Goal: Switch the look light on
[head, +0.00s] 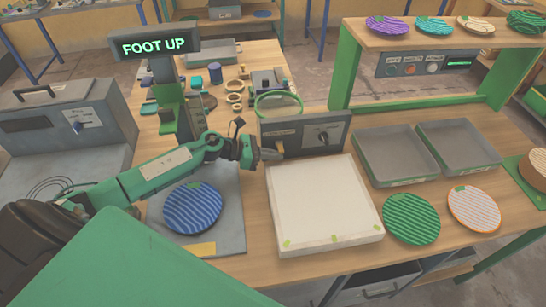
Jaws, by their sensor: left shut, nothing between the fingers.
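The white light panel (326,205), which I take for the look light, lies flat on the bench and looks pale, without a clear glow. Behind it stands a grey control box (304,134) with a dark knob (323,137) on its right and a small pale lever (279,147) on its left. My left gripper (273,155) is shut and empty, its tips just in front of the lever at the box's lower left. I cannot tell whether they touch it. My right gripper is not in view.
A blue striped plate (192,207) lies on a grey base under my left arm. A sign (155,46) reads "FOOT UP". A green shelf stands behind.

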